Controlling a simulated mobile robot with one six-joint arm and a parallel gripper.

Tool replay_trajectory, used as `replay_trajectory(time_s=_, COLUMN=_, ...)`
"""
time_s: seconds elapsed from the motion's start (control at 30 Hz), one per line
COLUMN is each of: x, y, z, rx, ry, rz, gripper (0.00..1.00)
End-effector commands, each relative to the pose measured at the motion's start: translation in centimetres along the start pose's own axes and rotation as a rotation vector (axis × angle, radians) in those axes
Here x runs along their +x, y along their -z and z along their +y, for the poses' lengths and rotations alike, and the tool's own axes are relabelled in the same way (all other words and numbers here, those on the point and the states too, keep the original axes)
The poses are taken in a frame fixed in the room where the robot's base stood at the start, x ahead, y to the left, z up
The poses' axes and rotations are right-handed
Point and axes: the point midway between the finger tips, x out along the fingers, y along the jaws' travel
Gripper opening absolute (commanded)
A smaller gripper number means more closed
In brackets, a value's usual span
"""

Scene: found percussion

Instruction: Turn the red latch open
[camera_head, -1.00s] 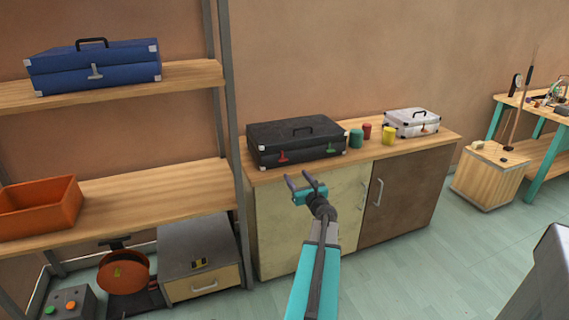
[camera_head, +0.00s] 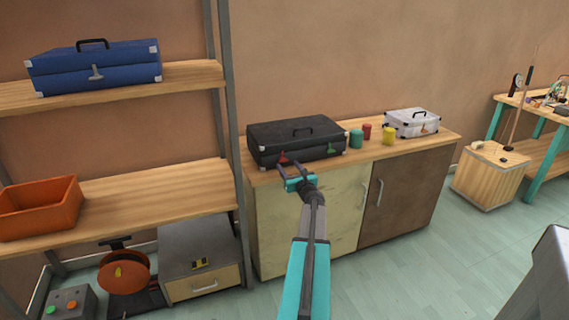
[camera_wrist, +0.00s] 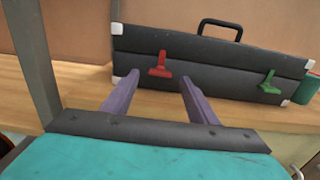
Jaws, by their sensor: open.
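The red latch (camera_wrist: 160,66) is on the front of a black case (camera_wrist: 215,54), left of its middle, and also shows in the head view (camera_head: 283,159). The black case (camera_head: 300,130) lies closed on a wooden counter with its handle on top. A green latch (camera_wrist: 269,82) is on the right of the same front. My gripper (camera_wrist: 158,88) is open and empty. In the wrist view its two purple fingers point at the case, with the red latch between and beyond their tips. In the head view my gripper (camera_head: 296,165) is in front of the case's lower edge.
Green, red and yellow cans (camera_head: 389,136) and a white case (camera_head: 413,123) stand to the right on the counter (camera_head: 385,150). A metal shelf post (camera_head: 233,120) rises close on the left, also in the wrist view (camera_wrist: 35,65).

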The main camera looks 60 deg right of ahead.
Motion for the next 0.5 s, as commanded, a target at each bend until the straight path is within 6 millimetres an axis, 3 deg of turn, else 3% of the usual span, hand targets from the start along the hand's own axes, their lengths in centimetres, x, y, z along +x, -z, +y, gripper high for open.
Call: replay_trajectory(time_s=0.5, x=4.4, y=0.0, z=0.0, rx=0.0, ry=0.0, rz=0.0, gripper=0.53)
